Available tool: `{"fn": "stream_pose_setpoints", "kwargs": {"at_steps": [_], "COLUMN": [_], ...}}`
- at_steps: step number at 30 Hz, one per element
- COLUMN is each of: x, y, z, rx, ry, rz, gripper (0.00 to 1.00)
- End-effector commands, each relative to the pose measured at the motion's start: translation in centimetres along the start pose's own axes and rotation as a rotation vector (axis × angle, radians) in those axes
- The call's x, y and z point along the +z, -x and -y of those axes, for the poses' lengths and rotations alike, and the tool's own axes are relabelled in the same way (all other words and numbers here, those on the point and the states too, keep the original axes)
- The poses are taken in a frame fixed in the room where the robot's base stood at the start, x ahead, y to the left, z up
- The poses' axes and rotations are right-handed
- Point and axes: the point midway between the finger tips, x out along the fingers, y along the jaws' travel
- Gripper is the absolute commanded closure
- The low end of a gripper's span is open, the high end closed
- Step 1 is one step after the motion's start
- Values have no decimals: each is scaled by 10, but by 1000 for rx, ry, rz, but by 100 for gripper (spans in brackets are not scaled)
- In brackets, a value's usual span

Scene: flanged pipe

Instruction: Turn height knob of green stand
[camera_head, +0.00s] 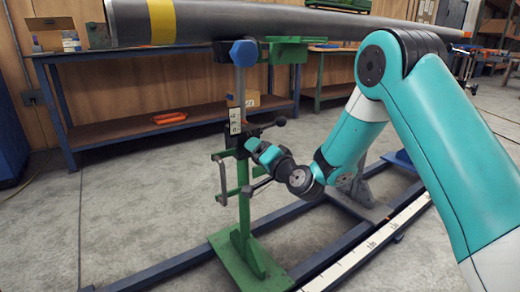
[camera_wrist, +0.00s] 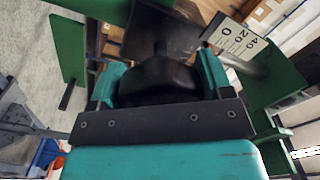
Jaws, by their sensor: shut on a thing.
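The green stand (camera_head: 244,205) rises from a green base plate (camera_head: 235,262) on the floor. Its post carries a small number scale (camera_head: 235,121), which also shows in the wrist view (camera_wrist: 236,40). My gripper (camera_head: 256,149) is at the middle of the post, reaching in from the right. In the wrist view, my gripper (camera_wrist: 160,76) has its two teal fingers on either side of the dark height knob (camera_wrist: 158,80) and is shut on it. In the head view the knob is mostly hidden by the fingers. How far the knob is turned cannot be told.
A grey pipe (camera_head: 215,22) with a yellow band lies across the top of the stand. A black-ended crank handle (camera_head: 280,121) sticks out just above my gripper. Blue floor rails (camera_head: 180,268) run beside the base. A workbench (camera_head: 130,128) stands behind.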

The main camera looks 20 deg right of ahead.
Motion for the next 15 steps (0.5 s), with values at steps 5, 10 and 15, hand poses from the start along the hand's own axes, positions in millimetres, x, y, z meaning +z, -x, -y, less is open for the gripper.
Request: {"fn": "stream_pose_setpoints", "kwargs": {"at_steps": [5,10,15], "x": [-3,-3,-3], "y": [0,0,0], "z": [3,4,4], "rx": [2,0,1], "ry": [-168,-330,-479], "rz": [-2,-3,-3], "gripper": [51,51,51]}}
